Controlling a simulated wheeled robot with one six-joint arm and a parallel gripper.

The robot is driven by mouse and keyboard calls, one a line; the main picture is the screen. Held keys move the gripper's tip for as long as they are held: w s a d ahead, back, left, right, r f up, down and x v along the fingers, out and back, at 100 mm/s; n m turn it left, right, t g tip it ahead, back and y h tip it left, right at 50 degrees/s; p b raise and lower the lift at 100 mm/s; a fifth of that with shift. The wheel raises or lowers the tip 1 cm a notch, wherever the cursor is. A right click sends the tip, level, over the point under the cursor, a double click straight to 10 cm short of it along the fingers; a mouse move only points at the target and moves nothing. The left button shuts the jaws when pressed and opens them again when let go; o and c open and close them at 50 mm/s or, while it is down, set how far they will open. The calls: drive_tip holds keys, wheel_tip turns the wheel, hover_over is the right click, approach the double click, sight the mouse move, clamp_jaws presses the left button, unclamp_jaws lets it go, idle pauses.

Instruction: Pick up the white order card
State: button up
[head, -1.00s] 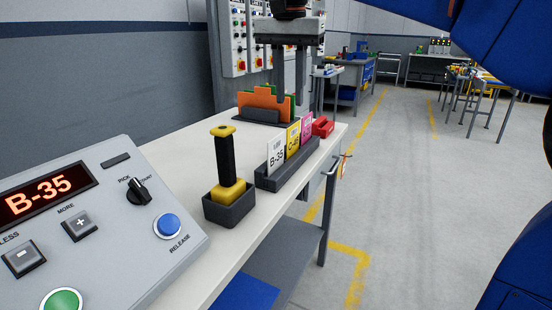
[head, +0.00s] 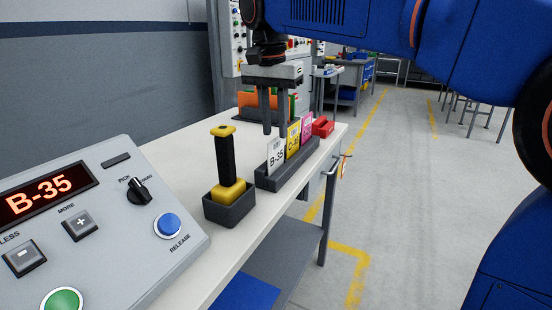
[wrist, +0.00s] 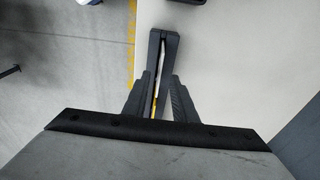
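The white order card (head: 276,157), marked B-35, stands upright at the near end of a dark card holder (head: 272,183) in the head view. A yellow card (head: 293,140) and a pink card (head: 307,126) stand behind it in the same holder. My gripper (head: 275,128) points down over the holder, its fingers apart and empty, close above the cards. In the wrist view the gripper (wrist: 159,85) is open, with thin white and yellow card edges between the fingers and the holder (wrist: 171,42) beyond. Whether the fingers touch a card is not clear.
A yellow-and-black handle (head: 226,160) stands in a dark box left of the holder. A control panel (head: 110,215) reading B-35 is at the front left. A red object (head: 323,126) and an orange item (head: 256,99) are farther back. The bench's right edge is close to the holder.

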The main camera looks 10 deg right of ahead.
sight(276, 148)
drive_tip(key=shift+w+d+f, duration=0.1)
drive_tip(key=shift+w+f, duration=0.05)
drive_tip(key=shift+f, duration=1.45)
drive_tip(key=shift+w+d+f, duration=0.1)
drive_tip(key=shift+f, duration=1.5)
clamp_jaws()
